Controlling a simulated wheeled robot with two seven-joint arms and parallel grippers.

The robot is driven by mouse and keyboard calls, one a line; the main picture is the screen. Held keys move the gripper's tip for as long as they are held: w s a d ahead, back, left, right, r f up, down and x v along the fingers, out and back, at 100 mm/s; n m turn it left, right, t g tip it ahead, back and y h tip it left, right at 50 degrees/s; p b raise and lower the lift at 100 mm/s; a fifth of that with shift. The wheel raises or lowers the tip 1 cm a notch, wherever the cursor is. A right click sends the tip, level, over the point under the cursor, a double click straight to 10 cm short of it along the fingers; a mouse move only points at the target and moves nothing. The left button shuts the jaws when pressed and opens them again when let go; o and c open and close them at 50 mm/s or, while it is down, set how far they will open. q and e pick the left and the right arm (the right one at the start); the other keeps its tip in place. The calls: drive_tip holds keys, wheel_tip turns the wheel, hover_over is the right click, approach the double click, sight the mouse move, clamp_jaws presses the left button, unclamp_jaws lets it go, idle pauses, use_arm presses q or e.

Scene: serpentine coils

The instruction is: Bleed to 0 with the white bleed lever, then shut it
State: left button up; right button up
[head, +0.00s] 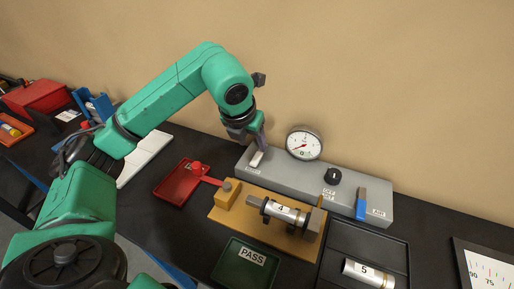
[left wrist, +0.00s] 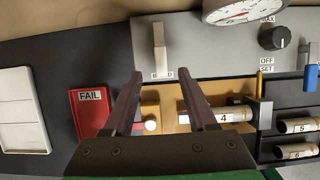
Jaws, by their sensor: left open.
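The white bleed lever (head: 257,158) stands at the left end of the grey panel box (head: 325,189), partly hidden by my gripper in the head view. In the left wrist view the lever (left wrist: 159,46) points up the picture above a label that I can only partly read. My left gripper (head: 259,143) is open right at the lever. In the left wrist view its fingertips (left wrist: 163,73) lie on either side below the lever, with nothing between them. The round gauge (head: 304,144) has a red needle pointing left and slightly down; its exact reading is too small to tell.
The panel also has a black knob (head: 332,176) and a blue lever (head: 361,204). In front, a yellow fixture (head: 229,216) holds a cylinder marked 4 (head: 281,211). A red FAIL tray (head: 176,190), a green PASS tray (head: 232,271) and a black tray (head: 386,240) surround it.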

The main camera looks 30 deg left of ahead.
sight(258, 155)
use_arm(q)
drive_tip(key=x, duration=0.3)
drive_tip(key=p+x, duration=0.1)
drive_tip(key=x, duration=0.2)
drive_tip(key=shift+w+f, duration=0.1)
drive_tip(key=shift+w, duration=0.35)
drive_tip(key=shift+f, duration=0.4)
use_arm(e)
drive_tip(key=shift+w+a+r, duration=0.25)
drive_tip(key=shift+w+r, duration=0.65)
drive_tip(key=shift+w, duration=0.15)
drive_tip(key=shift+s, duration=0.1)
use_arm(q)
clamp_jaws()
use_arm(e)
drive_tip(key=shift+s+d, duration=0.1)
